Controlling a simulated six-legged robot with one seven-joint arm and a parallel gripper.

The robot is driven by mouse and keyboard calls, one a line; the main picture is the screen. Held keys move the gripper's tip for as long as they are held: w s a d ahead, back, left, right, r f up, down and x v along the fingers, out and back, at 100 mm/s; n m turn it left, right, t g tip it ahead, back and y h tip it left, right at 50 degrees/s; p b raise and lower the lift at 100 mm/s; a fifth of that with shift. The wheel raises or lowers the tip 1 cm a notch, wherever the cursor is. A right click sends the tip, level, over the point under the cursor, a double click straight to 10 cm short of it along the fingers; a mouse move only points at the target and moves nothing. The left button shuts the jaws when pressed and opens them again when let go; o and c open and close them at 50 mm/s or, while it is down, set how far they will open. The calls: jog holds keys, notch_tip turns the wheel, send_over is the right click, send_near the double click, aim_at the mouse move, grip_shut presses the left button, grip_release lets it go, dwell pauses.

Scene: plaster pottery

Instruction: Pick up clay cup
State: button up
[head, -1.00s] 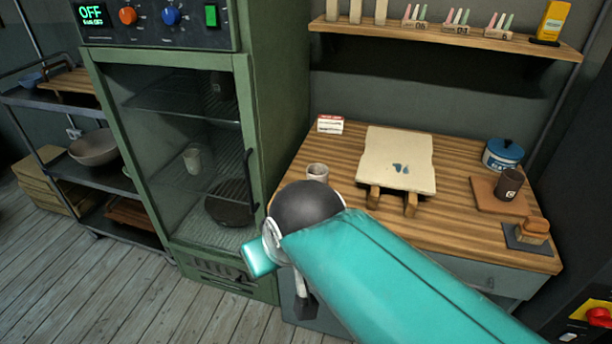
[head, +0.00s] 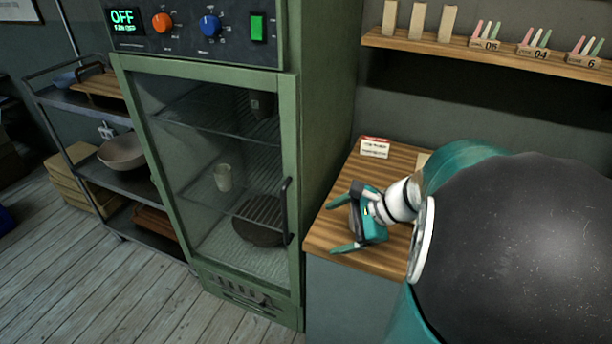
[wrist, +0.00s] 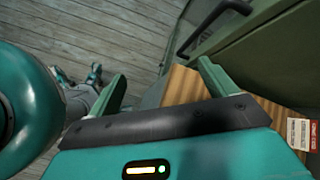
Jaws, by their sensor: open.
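My gripper (head: 338,225) is open and empty, at the left end of the wooden bench (head: 330,238), with its fingers pointing left toward the green cabinet. In the wrist view its two fingers (wrist: 160,84) are spread with no cup between them. A pale cup (head: 222,178) stands on a rack behind the glass door of the green cabinet (head: 291,130). No cup on the bench is visible now; my arm and gripper cover much of it.
The cabinet door is shut, with a dark handle (head: 285,210) close to my gripper. A small red-and-white card (head: 374,148) stands on the bench. A wall shelf (head: 470,50) hangs above. A metal rack with a bowl (head: 122,152) is at left; the floor (head: 110,285) is clear.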

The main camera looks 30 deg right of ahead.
jog(key=s+d+f+m+t+h, duration=0.25)
jog(key=d+m, duration=0.35)
jog(key=d, duration=0.3)
jog(key=s+d+f+m+t+h, duration=0.1)
jog(key=d+m+t, duration=0.3)
jog(key=d+m, duration=0.3)
jog(key=shift+n+g, duration=0.25)
jog(key=shift+n, duration=0.25)
jog(key=x, duration=0.9)
jog(key=d+x, duration=0.1)
jog(key=x, duration=0.3)
jog(key=shift+w+a+f, duration=0.1)
jog(key=shift+w+f, duration=0.05)
jog(key=shift+w, duration=0.05)
jog(key=c, duration=1.2)
